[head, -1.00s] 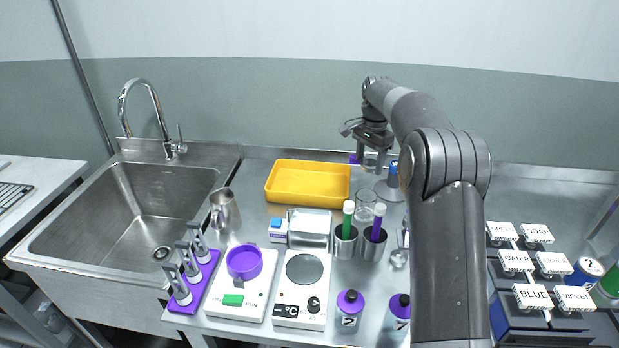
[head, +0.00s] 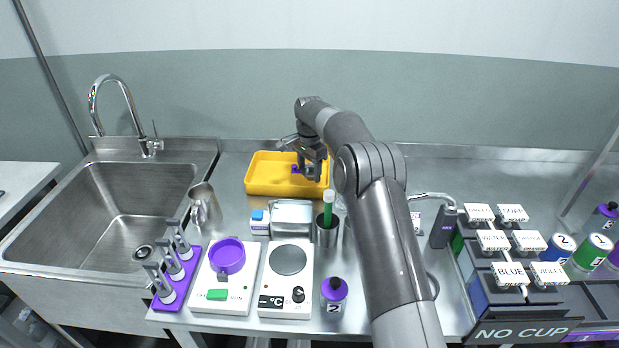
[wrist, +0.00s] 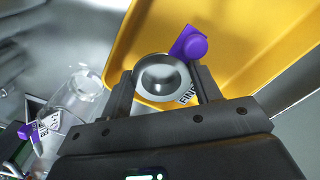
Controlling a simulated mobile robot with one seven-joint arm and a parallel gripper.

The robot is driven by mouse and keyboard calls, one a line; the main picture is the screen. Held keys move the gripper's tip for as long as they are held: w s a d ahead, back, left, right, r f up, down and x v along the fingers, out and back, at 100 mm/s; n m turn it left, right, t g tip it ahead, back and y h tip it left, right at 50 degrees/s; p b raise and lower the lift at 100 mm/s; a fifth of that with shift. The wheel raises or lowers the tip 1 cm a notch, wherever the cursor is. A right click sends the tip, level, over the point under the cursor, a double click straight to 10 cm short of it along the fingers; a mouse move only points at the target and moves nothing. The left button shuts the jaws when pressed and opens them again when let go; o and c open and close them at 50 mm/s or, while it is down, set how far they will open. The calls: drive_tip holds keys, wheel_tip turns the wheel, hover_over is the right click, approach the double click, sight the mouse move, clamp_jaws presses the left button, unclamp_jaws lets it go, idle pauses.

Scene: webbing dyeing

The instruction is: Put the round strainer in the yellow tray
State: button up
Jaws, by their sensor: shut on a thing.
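The yellow tray (head: 258,178) stands at the back of the steel counter. My gripper (head: 306,172) is over the right part of the tray and shut on the round strainer. In the wrist view the strainer (wrist: 162,74) is a small round metal bowl between my two fingers, with a purple handle piece and a partly hidden label. The yellow tray (wrist: 240,60) lies behind it in that view. In the head view only a bit of the strainer's purple part (head: 295,169) shows; my gripper hides the rest. I cannot tell its exact height above the tray floor.
A clear glass beaker (wrist: 82,95) stands beside the tray in the wrist view. A metal jug (head: 205,208) is left of the tray, by the sink (head: 130,200).

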sight(310, 172)
drive_tip(key=shift+f, duration=1.6)
drive_tip(key=o, duration=1)
drive_tip(key=shift+f, duration=0.1)
